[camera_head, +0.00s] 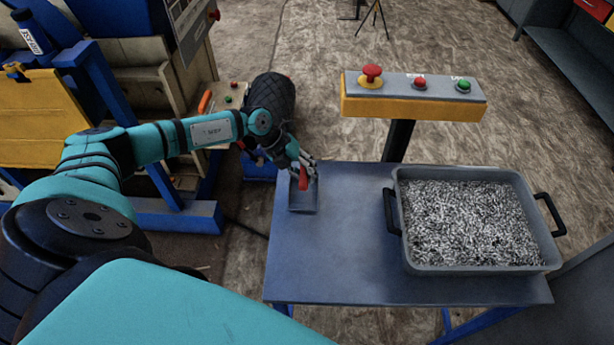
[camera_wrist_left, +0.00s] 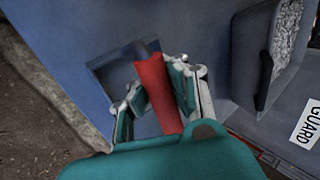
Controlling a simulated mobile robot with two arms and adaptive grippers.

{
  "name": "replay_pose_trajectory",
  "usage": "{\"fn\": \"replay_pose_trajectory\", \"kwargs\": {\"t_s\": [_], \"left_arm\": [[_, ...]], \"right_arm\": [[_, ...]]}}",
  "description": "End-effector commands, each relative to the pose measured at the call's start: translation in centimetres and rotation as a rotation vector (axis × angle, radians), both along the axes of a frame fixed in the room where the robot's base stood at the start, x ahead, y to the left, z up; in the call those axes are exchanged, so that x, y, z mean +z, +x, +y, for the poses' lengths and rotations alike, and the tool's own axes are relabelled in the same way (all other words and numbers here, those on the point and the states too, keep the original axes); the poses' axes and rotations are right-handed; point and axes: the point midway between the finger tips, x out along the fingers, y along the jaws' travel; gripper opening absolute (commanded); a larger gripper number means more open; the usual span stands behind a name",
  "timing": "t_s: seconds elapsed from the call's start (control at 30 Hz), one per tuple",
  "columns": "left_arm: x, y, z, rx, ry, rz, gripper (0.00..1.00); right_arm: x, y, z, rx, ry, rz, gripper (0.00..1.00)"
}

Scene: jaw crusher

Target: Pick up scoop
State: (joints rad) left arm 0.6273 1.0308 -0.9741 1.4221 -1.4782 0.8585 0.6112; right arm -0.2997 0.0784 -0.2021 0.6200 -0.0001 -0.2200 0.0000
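The scoop has a red handle (camera_head: 303,179) and a shallow grey-blue pan (camera_head: 304,200). It lies on the left part of the blue table (camera_head: 340,260). My left gripper (camera_head: 302,166) is down at the handle. In the left wrist view the red handle (camera_wrist_left: 156,88) runs between the two fingers of my left gripper (camera_wrist_left: 155,82), with the pan (camera_wrist_left: 113,72) beyond. The fingers stand on either side of the handle, and a narrow gap shows on the left finger's side. My right gripper is not in view.
A grey tray (camera_head: 408,254) of grey-white granules with black handles stands on the table's right. A yellow-grey button panel (camera_head: 415,104) on a post rises behind the table. Machinery (camera_head: 115,45) stands at the left. The table's middle is clear.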

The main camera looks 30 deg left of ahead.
Motion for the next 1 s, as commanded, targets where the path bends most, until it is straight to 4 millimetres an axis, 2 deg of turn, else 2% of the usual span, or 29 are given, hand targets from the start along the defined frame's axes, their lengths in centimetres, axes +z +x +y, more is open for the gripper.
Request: {"fn": "replay_pose_trajectory", "kwargs": {"t_s": [0.47, 0.73, 0.77, 1.0], "left_arm": [[0.5, 0.1, 0.0, 0.0, -0.001, -0.005, 0.0], [3.4, 0.2, 0.0, -0.001, -0.001, -0.009, 0.0], [3.7, 0.0, 0.2, 0.0, 0.001, -0.005, 0.0], [3.7, -5.8, 1.9, 0.0, 0.005, 0.003, 0.0]], "right_arm": [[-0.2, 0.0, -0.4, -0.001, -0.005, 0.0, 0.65], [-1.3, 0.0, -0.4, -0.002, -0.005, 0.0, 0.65], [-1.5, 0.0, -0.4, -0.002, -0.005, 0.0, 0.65], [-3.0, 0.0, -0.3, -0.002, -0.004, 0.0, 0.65]]}}
